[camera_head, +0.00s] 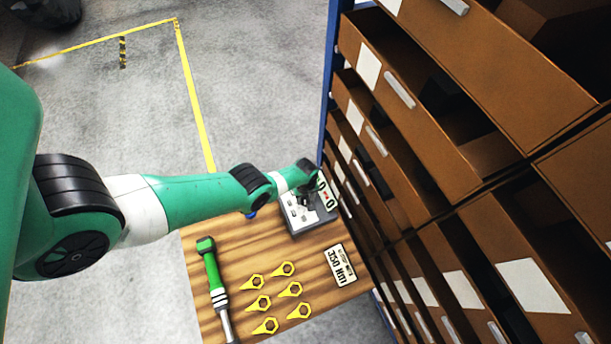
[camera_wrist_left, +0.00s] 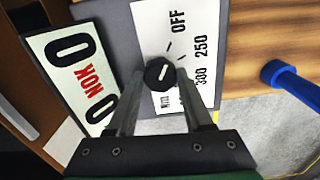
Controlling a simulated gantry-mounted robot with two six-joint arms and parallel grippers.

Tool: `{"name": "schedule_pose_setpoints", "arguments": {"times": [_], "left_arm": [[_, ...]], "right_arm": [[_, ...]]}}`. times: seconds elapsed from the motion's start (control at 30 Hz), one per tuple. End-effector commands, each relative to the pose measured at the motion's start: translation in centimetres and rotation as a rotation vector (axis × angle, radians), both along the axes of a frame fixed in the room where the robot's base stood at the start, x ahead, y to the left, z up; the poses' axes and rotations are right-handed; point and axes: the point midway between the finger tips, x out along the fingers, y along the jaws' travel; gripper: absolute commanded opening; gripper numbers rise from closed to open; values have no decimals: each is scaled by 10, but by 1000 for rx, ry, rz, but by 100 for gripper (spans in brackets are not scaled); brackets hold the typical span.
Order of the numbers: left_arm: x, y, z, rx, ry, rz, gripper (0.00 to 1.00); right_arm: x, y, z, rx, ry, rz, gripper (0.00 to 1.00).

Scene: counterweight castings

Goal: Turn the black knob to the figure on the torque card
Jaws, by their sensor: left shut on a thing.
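The black knob (camera_wrist_left: 160,73) shows in the left wrist view on a white dial plate (camera_wrist_left: 149,29) printed OFF, 250 and a figure like 300. Further print is partly hidden by a finger. A short white mark on the knob slants to the upper right; I cannot tell which figure it meets. My left gripper (camera_wrist_left: 161,80) is shut on the knob, one finger on each side. In the head view my left gripper (camera_head: 306,193) is over the grey tester (camera_head: 298,225), hiding the knob. The torque card (camera_head: 340,265) lies on the table; its upside-down print seems to read 350 Nm.
A display (camera_wrist_left: 73,75) reading 0, NOK, 0 stands beside the dial. A green-handled torque wrench (camera_head: 212,270) and several yellow ring tags (camera_head: 257,303) lie on the wooden table (camera_head: 236,262). Brown drawers (camera_head: 400,110) rise close on the right. A blue item (camera_wrist_left: 290,80) is at the table edge.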

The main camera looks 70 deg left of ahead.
Motion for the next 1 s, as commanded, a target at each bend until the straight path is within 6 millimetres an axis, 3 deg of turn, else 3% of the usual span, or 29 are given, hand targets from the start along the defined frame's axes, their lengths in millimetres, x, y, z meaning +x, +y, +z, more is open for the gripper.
{"name": "schedule_pose_setpoints", "arguments": {"times": [0.47, 1.0], "left_arm": [[0, 0, 0, -1, 1, -74, 0], [-1, 0, -1, -1, 1, -516, 0]], "right_arm": [[0, 0, 0, 0, 0, 0, 50], [0, 0, 0, 0, 0, 0, 50]]}}
